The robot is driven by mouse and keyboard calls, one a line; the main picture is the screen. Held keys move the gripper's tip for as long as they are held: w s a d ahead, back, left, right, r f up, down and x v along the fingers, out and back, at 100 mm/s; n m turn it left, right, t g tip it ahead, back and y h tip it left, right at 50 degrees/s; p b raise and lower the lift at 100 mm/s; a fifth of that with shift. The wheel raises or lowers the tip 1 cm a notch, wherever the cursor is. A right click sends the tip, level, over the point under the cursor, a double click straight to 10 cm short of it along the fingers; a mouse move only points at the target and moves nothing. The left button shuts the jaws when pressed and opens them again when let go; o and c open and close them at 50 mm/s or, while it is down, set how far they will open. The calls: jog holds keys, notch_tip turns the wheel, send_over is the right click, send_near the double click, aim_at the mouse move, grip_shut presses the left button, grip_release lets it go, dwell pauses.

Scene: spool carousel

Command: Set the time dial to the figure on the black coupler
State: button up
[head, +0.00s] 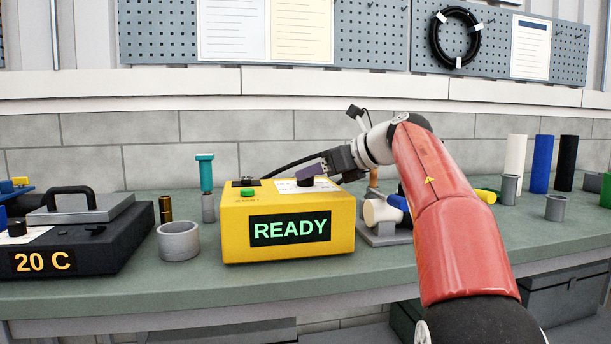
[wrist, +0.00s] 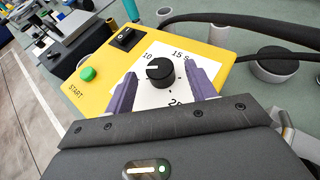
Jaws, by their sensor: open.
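The time dial (wrist: 160,73) is a black round knob with a white pointer line, on a white scale plate on top of the yellow box (head: 238,240). In the wrist view its line points left, near the printed 10; a 15 s mark and a partly covered figure also show. The box's display (head: 290,229) reads READY. My gripper (wrist: 161,77) is open, its purple fingers on either side of the dial, with gaps visible; it also shows over the box in the head view (head: 312,172). I cannot make out a black coupler with a figure.
A green START button (wrist: 88,74) and a black rocker switch (wrist: 125,38) sit on the box. A grey cup (head: 179,243) and a black device reading 20 C (head: 90,258) stand left. Coloured cylinders, including a black one (head: 566,160), stand at the right.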

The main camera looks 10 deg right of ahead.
jog(key=shift+x, duration=1.95)
jog(key=c, duration=1)
